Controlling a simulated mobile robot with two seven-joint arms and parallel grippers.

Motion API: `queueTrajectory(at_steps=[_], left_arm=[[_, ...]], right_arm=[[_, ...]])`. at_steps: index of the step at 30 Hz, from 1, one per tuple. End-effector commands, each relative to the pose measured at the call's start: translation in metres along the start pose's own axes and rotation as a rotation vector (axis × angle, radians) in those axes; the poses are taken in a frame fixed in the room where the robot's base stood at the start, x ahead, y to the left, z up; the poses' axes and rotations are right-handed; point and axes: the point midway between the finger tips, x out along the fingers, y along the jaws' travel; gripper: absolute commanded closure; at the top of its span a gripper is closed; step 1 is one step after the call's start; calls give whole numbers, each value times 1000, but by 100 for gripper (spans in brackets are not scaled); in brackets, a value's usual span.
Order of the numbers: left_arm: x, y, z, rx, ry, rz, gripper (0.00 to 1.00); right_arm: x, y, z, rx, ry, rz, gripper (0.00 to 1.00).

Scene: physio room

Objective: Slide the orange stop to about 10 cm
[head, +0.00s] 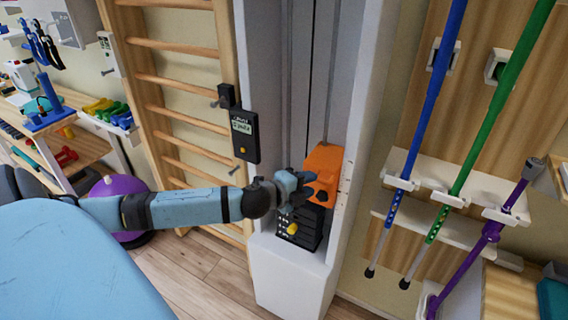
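The orange stop (324,165) is a block low in the channel of a tall white column (283,268). It sits just above a stack of black plates (303,232) with a yellow pin (292,229). My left gripper (301,189) reaches in from the left and is at the lower left side of the stop, seemingly against it. Its fingers are dark and overlap, so I cannot tell whether they grip the stop. A small black display box (244,137) is at the column's left edge; its text is too small to read. My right gripper is not in view.
A wooden ladder-like wall rack (178,82) stands left of the column. Blue, green and purple poles (490,105) rest in a rack at right. A purple ball (106,191) is on the floor behind my arm. A blue padded surface (75,265) fills the lower left.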

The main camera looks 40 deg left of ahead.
Motion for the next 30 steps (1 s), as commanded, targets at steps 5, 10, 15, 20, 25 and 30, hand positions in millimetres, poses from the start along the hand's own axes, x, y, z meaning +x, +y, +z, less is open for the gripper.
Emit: queueTrajectory(at_steps=[5,10,15,20,25,30], left_arm=[[-32,3,0,1,2,4,64],[-57,2,0,0,1,3,64],[-77,2,-1,-1,1,3,64],[-88,1,0,-2,1,1,64],[-93,0,-1,-1,2,0,64],[-94,0,0,-1,2,-1,64]], right_arm=[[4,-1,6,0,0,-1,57],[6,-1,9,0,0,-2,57],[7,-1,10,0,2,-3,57],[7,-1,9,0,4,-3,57],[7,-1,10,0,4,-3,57],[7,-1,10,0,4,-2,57]])
